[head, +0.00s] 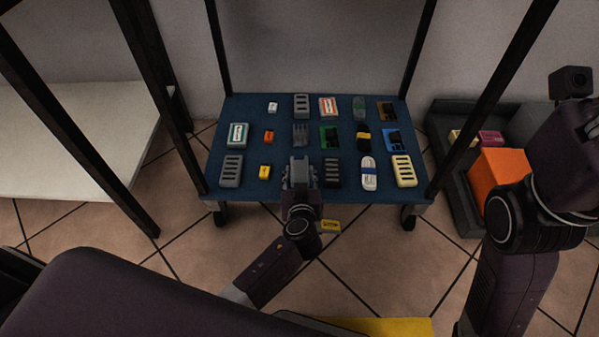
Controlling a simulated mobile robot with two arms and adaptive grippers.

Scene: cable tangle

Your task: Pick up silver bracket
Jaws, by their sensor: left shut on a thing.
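My left gripper (300,182) reaches over the front row of the blue shelf (350,192), near the middle of its front edge. It is shut on a light grey piece between its fingers, which looks like the silver bracket (299,166). The fingers hide much of this piece, and I cannot tell whether it is lifted off the shelf. My right arm (520,225) stands at the right, and its gripper is outside the view.
A dark slotted block (332,172) lies close right of the left gripper, and a yellow item (264,172) lies to its left. Dark grey pronged pieces (300,134) lie just behind. Black posts rise around the shelf. A grey crate (453,183) holds an orange box (498,178).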

